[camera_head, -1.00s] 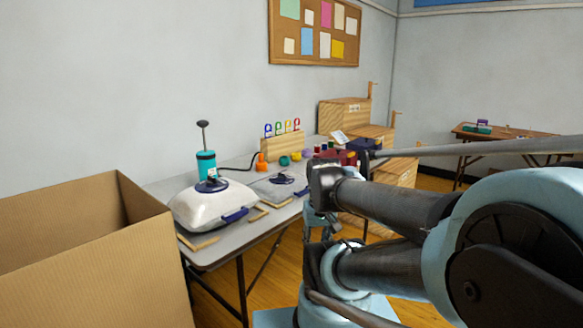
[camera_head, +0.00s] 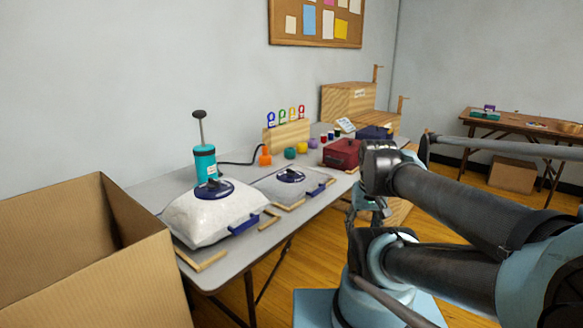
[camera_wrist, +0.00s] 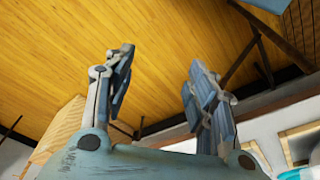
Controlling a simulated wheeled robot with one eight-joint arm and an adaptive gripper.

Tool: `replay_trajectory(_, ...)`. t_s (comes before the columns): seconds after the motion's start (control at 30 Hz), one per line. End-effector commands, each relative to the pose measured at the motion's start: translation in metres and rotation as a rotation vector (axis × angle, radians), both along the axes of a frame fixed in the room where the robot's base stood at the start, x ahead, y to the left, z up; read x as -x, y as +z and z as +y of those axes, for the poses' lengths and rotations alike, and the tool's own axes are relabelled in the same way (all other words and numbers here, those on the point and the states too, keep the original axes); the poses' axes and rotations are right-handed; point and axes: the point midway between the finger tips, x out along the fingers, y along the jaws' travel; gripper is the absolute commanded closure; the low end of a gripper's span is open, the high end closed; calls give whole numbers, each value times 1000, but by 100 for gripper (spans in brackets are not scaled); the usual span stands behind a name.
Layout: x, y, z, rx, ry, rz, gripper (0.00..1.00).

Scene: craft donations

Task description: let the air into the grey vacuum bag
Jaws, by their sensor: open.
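A flat grey bag (camera_head: 262,190) lies on the long table, with a round dark blue valve cap (camera_head: 291,175) on top and a blue clip at its right edge. A plump whitish bag (camera_head: 205,222) with a similar blue cap (camera_head: 214,188) lies to its left, with a blue clip (camera_head: 245,224) at its front. My gripper (camera_wrist: 160,75) is open and empty in the wrist view, its two fingers apart over a view of wooden floor. In the head view my gripper (camera_head: 368,210) is partly hidden by my arm, right of the table and apart from both bags.
A teal pump (camera_head: 205,163) with a hose stands behind the plump bag. A big open cardboard box (camera_head: 110,270) is at the left. A padlock rack (camera_head: 287,137), small jars and a red box (camera_head: 342,153) stand farther along the table (camera_head: 232,262).

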Motion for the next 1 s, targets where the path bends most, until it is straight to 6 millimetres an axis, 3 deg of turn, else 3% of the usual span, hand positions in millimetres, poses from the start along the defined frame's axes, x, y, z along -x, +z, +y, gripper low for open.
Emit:
replay_trajectory(0.17,-28,38,7,-17,-51,17,48)
replay_trajectory(0.47,-100,117,39,-52,-205,66,48)
replay_trajectory(0.7,-162,167,75,-68,-334,104,48)
replay_trajectory(1.0,-240,212,136,-74,-494,149,48)
